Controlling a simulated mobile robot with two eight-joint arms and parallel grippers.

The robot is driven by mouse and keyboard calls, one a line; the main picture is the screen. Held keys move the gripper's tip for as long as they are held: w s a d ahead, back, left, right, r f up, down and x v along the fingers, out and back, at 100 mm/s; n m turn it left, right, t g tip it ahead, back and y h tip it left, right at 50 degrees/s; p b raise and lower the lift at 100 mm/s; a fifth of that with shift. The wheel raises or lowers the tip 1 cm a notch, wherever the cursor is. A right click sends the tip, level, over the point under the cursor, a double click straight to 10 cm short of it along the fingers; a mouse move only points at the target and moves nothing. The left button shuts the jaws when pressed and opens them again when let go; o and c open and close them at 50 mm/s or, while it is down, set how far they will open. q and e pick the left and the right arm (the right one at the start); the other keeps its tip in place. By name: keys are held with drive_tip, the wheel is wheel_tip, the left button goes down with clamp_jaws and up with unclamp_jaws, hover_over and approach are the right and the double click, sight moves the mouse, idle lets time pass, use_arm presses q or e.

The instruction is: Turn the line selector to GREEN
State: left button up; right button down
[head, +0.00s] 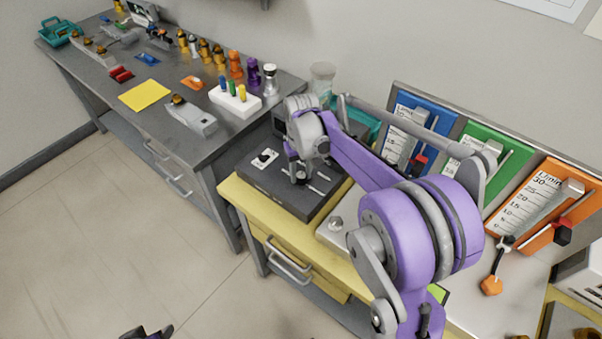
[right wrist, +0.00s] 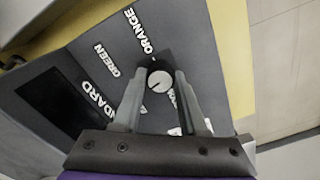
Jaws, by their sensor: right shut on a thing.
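The line selector is a small round pale knob (right wrist: 160,82) on a dark control box, seen in the right wrist view. Printed beside it are the words ORANGE (right wrist: 140,32), GREEN (right wrist: 106,60) and part of STANDARD (right wrist: 88,106). A dark mark crosses the knob's face, but I cannot tell which word it points to. My right gripper (right wrist: 160,84) has a finger on each side of the knob and is shut on it. In the head view this gripper (head: 300,176) reaches down onto the dark control box (head: 268,182) and hides the knob.
The box stands on a yellow-edged table (head: 250,205). Blue (head: 425,118), green (head: 490,142) and orange (head: 560,190) flow-meter panels stand along its back. A grey workbench (head: 190,150) with several coloured pieces is at the left. Dark tips, probably my left gripper (head: 148,333), show at the bottom edge.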

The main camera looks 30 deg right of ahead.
sight(302, 174)
drive_tip(key=m, duration=0.4)
drive_tip(key=shift+m, duration=0.3)
drive_tip(key=shift+m+b, duration=0.3)
drive_tip(key=shift+m, duration=1.7)
drive_tip(key=shift+c, duration=2.2)
unclamp_jaws()
drive_tip(key=shift+r, duration=0.1)
wheel_tip(302, 174, up, 11)
drive_tip(key=shift+f+p, duration=0.2)
drive_tip(key=shift+p, duration=0.15)
